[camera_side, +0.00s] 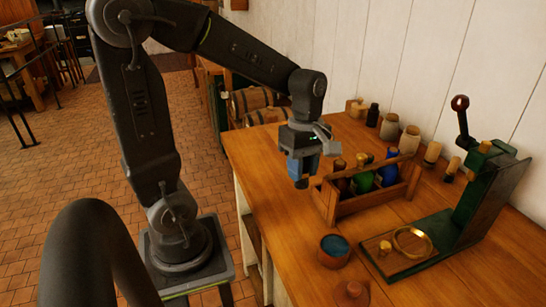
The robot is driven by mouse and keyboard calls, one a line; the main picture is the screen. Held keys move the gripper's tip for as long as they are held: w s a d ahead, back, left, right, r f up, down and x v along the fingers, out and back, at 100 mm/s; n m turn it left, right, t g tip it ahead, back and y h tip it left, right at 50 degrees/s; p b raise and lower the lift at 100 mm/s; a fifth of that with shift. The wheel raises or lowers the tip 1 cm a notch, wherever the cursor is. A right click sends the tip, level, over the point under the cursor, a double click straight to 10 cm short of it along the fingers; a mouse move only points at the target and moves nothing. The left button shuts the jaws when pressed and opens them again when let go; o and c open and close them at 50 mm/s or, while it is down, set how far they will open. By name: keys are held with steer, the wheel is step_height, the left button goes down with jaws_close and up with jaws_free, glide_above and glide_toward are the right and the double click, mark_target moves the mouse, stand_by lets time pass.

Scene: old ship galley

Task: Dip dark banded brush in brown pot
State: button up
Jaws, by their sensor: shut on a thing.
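My gripper (301,176) is above the bench, at the left end of the wooden caddy and behind the brown pot.
The wooden caddy (343,208) holds several stoppered bottles, including a blue and a green one. A green lever press (480,195) stands at right. Several jars (389,128) line the wall. A small wooden piece (352,291) lies at the front edge. The bench between caddy and pot is clear.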

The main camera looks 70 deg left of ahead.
steer(key=w+d+g+h, duration=0.1)
steer(key=w+d+h, duration=0.15)
steer(key=d, duration=0.85)
steer(key=shift+y, duration=0.45)
steer(key=shift+w+d+f, duration=0.1)
steer(key=shift+d+f, duration=0.05)
steer(key=shift+f, duration=1.35)
steer(key=shift+d+f, duration=0.1)
steer(key=shift+f, duration=1.4)
steer(key=shift+f, duration=0.75)
step_height(320, 180, up, 7)
